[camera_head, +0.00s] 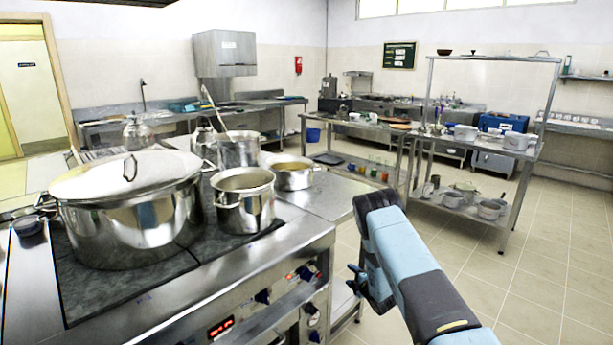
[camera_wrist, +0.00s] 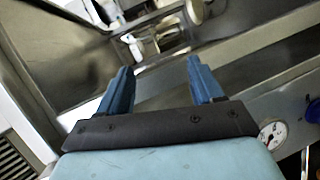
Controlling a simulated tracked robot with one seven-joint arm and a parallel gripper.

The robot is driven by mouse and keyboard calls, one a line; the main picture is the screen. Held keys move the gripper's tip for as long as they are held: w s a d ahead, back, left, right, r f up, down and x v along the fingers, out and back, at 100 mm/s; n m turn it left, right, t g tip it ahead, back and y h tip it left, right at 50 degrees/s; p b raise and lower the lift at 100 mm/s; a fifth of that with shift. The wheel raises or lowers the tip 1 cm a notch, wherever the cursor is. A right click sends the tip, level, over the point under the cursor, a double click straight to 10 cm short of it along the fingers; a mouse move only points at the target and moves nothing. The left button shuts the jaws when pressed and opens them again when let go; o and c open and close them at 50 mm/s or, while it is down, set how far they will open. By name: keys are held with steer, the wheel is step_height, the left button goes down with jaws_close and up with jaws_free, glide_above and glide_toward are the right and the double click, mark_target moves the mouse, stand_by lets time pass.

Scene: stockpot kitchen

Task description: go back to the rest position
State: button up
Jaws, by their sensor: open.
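My arm reaches forward at the lower right of the head view, in front of the stove's right end. My gripper (camera_wrist: 158,82) shows in the wrist view with its two blue fingers apart and nothing between them. In the head view my gripper (camera_head: 355,287) is seen partly behind my arm and hangs beside the stove front, over the floor. Beyond the fingers in the wrist view is a blurred metal surface with a few white items on it.
A large lidded stockpot (camera_head: 130,225) and smaller pots, including an open one (camera_head: 243,208), stand on the stove (camera_head: 190,295). A metal shelf table (camera_head: 480,150) stands at the right. The tiled floor (camera_head: 540,270) at the right is clear. A gauge (camera_wrist: 273,134) shows in the wrist view.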

steer(key=w+d+r+m+h, duration=0.2)
steer(key=r+m, duration=0.1)
steer(key=r, duration=0.9)
steer(key=w+d+r+m+h, duration=0.1)
steer(key=d+r+m+h, duration=0.15)
steer(key=r, duration=0.85)
steer(key=s+d+r+m+g+h, duration=0.1)
steer(key=s+r+m, duration=0.2)
steer(key=s+r, duration=0.55)
steer(key=s+d+r+m+g+h, duration=0.1)
steer(key=s+r+m+g, duration=0.15)
steer(key=r, duration=1.05)
steer(key=s+r+m+g, duration=0.1)
steer(key=s+r+m, duration=0.2)
steer(key=s+r, duration=0.55)
steer(key=s+r+m+g, duration=0.1)
steer(key=s+r+m, duration=0.25)
steer(key=s, duration=0.95)
steer(key=s+a+m+g, duration=0.1)
steer(key=s, duration=1.2)
steer(key=s+a+r+m+g, duration=0.1)
steer(key=s+m+g, duration=0.1)
steer(key=s, duration=1.2)
steer(key=shift+r, duration=0.15)
